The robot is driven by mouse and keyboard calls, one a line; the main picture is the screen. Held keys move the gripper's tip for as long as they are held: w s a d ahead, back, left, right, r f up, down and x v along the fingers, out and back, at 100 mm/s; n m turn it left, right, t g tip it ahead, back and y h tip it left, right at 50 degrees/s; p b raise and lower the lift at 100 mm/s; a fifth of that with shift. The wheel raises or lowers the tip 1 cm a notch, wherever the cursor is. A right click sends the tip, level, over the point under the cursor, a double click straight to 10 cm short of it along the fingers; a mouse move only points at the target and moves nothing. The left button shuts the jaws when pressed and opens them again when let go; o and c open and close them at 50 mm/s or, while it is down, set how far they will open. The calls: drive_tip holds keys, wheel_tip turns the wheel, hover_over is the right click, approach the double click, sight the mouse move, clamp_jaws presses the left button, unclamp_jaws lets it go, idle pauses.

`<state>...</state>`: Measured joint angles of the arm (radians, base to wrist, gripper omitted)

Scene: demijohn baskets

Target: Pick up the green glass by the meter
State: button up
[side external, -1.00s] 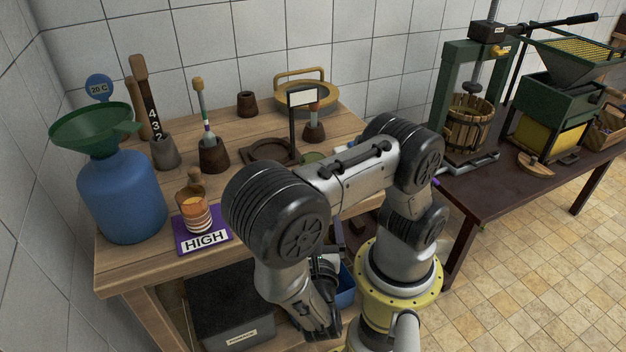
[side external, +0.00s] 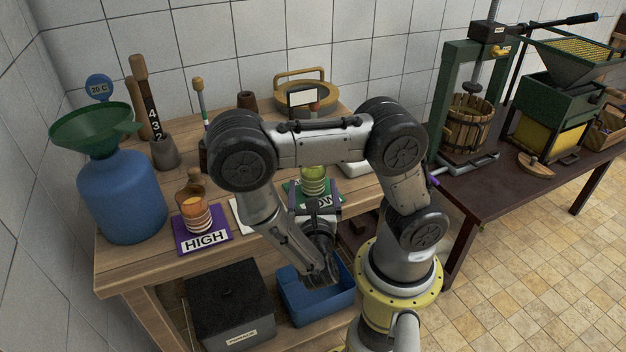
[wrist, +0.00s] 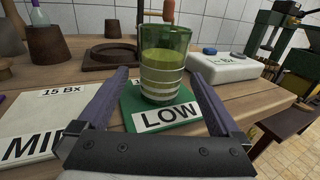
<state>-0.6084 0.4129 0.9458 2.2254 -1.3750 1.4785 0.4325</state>
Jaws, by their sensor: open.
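The green glass (wrist: 163,62) is a clear tumbler with pale bands, part filled with yellow-green liquid. It stands upright on the green LOW card (wrist: 166,117); in the side view the glass (side external: 314,178) shows just beyond my gripper (side external: 320,207). The white meter (wrist: 226,66) lies right of the glass, also partly seen in the side view (side external: 353,169) behind my arm. My gripper (wrist: 159,73) is open and empty, facing the glass. Its fingers appear to either side of the glass; I cannot tell how far they reach alongside it.
The white MID card (wrist: 45,125) lies left of the green card. A blue jug with a funnel (side external: 122,195) stands at the left. A dark wooden ring (wrist: 107,57) and a brown cup (wrist: 47,44) are behind.

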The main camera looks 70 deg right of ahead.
sight(313, 185)
drive_tip(key=shift+w+d+r, duration=0.1)
drive_tip(key=shift+d, duration=0.4)
drive_tip(key=shift+w+d+r, duration=0.1)
drive_tip(key=shift+d, duration=0.35)
drive_tip(key=shift+x, duration=0.85)
drive_tip(key=shift+w, duration=0.1)
clamp_jaws()
